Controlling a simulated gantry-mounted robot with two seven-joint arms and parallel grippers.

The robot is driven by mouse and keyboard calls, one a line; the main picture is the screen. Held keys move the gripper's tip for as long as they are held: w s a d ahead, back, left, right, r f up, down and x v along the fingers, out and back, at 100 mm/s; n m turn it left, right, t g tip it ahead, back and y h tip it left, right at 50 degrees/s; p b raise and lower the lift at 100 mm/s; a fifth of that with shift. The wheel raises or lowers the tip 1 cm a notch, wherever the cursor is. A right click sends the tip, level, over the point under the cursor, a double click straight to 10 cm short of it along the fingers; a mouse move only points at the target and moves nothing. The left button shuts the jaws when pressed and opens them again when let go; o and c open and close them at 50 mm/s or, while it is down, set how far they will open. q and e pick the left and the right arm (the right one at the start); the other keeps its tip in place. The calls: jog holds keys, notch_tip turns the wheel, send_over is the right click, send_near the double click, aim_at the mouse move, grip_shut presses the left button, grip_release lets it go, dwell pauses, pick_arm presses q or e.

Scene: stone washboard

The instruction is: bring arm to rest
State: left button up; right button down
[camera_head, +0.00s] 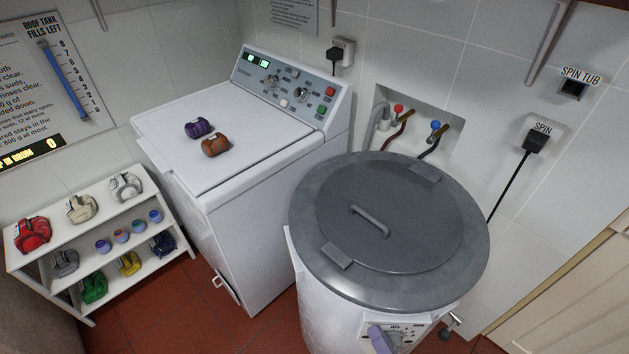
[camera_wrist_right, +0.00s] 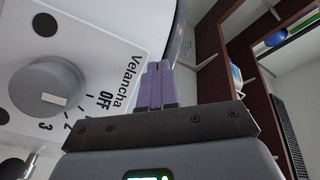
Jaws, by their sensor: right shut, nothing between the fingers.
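My right gripper (camera_head: 380,340) shows as a purple shape at the bottom edge of the head view, in front of the control panel of the grey-lidded tub (camera_head: 330,300). The rest of that arm is out of the head view. In the right wrist view its two purple fingers (camera_wrist_right: 161,84) are pressed together with nothing between them. A panel marked Velancha (camera_wrist_right: 90,50) with a grey dial (camera_wrist_right: 58,85) is just left of the fingers. I cannot tell whether the fingers touch it. My left gripper is not in view.
A white washer (camera_head: 235,215) stands left of the tub, with a purple bundle (camera_head: 199,128) and a brown bundle (camera_head: 216,145) on its lid. A white shelf (camera_head: 80,225) holds several coloured bundles and jars. In the wrist view, dark shelving (camera_wrist_right: 212,70) is on the right.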

jog(key=s+d+f+n+g+h, duration=0.2)
jog(key=s+d+n+g+h, duration=0.15)
jog(key=s+g, duration=0.3)
jog(key=s+d+f+n+g+h, duration=0.2)
jog(key=s+d+n+g+h, duration=0.15)
jog(key=s+g, duration=0.3)
pick_arm(q)
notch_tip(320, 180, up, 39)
jog(key=p, duration=3.8)
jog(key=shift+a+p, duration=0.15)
jog(key=shift+p, duration=0.2)
pick_arm(e)
notch_tip(320, 180, up, 38)
jog(key=shift+n+g, duration=0.3)
jog(key=shift+n, duration=0.1)
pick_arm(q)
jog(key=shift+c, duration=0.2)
